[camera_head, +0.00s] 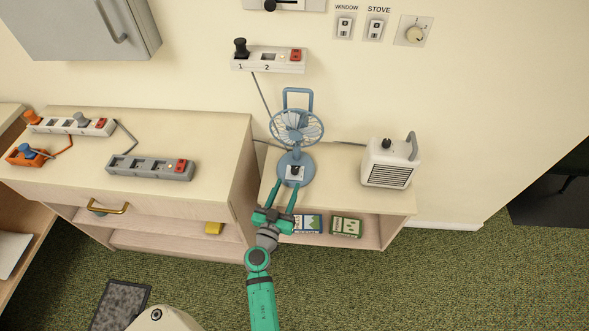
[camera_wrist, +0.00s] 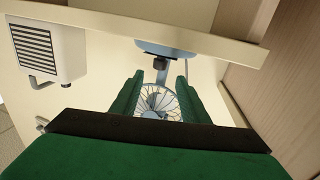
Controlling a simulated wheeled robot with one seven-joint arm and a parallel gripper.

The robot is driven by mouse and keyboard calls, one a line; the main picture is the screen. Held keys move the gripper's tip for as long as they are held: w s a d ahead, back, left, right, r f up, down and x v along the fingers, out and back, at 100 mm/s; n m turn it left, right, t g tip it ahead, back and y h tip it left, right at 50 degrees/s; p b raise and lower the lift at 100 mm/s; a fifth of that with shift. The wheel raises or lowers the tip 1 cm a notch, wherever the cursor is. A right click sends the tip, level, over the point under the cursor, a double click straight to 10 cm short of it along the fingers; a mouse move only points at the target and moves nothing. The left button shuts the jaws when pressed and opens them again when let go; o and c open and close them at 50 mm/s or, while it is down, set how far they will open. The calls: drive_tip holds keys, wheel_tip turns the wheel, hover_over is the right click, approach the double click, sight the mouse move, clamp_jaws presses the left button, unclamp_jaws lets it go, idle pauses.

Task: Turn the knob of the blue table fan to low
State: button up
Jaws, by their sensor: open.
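The blue table fan (camera_head: 296,128) stands on the low light-wood shelf unit, with its round base at the front and a handle loop above its cage. A black knob (camera_head: 294,170) sits on a white plate on the base. My gripper (camera_head: 288,185) is open, its two green fingers pointing at the base from the front, just short of the knob. In the wrist view the fan's cage (camera_wrist: 158,103) shows between and beyond the fingers (camera_wrist: 160,76). A small dark block near the blue base looks like the knob (camera_wrist: 159,64). Its pointer setting cannot be read.
A white heater (camera_head: 390,163) stands right of the fan; it also shows in the wrist view (camera_wrist: 47,49). A taller cabinet (camera_head: 215,135) with power strips is at left. A wall strip (camera_head: 268,60) hangs above. Boxes (camera_head: 345,227) lie on the lower shelf.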

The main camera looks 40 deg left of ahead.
sight(293, 172)
drive_tip(key=x, duration=0.9)
clamp_jaws()
